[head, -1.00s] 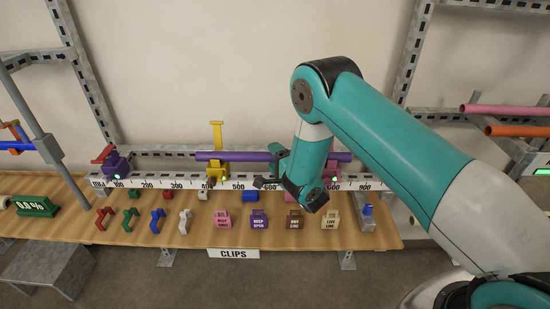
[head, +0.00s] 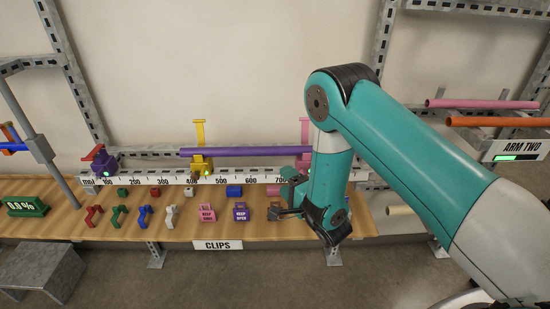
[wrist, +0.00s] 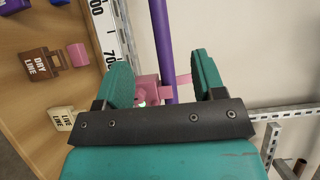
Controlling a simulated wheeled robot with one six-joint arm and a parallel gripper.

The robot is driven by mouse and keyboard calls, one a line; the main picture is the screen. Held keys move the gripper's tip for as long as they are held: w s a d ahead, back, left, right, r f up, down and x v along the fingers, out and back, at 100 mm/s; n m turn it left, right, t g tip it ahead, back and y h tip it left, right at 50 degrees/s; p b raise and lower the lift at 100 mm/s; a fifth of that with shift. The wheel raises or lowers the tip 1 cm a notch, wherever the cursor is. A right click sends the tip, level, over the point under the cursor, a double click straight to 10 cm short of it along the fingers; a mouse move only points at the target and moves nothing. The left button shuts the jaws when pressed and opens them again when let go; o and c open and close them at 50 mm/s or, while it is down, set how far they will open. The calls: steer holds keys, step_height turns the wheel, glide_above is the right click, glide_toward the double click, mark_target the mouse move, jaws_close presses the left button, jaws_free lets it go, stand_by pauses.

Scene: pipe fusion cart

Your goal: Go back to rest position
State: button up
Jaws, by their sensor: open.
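My gripper (head: 297,188) is at the right part of the cart's rail in the head view, partly hidden by my own arm. In the wrist view my gripper (wrist: 163,80) is open, its two teal fingers wide apart. A purple pipe (head: 245,152) lies along the rail, through a yellow clamp (head: 201,165). In the wrist view the purple pipe (wrist: 161,45) and a pink clamp (wrist: 148,88) show between and beyond the fingers. Nothing is visibly gripped. The pink clamp's raised lever (head: 305,131) shows beside my arm in the head view.
A purple clamp (head: 104,165) stands at the rail's left end. Several clips and tags, such as a pink tag (head: 208,213), lie on the wooden shelf (head: 125,229). Pink (head: 480,104) and orange (head: 495,122) pipes rest on a rack at right. The wall above the rail is bare.

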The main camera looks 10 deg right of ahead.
steer(key=s+a+r+n+g+h+b, duration=0.1)
steer(key=s+r+n+g, duration=0.1)
steer(key=r+n+g, duration=0.3)
steer(key=s+a+r+n+g+h+b, duration=0.1)
steer(key=s+r+n+g, duration=0.15)
steer(key=r, duration=0.55)
steer(key=s+r+n+g, duration=0.2)
steer(key=s+n+g, duration=0.1)
steer(key=s, duration=0.6)
steer(key=s+r+n+g, duration=0.3)
steer(key=s+n, duration=0.3)
steer(key=s, duration=0.3)
steer(key=s+r+n+g, duration=0.3)
steer(key=s+n, duration=0.1)
steer(key=s, duration=0.5)
steer(key=shift+s+r+n+b, duration=0.15)
steer(key=shift+r+n+b, duration=0.05)
steer(key=shift+n+b, duration=0.2)
steer(key=shift+a+g, duration=0.15)
steer(key=shift+g, duration=0.1)
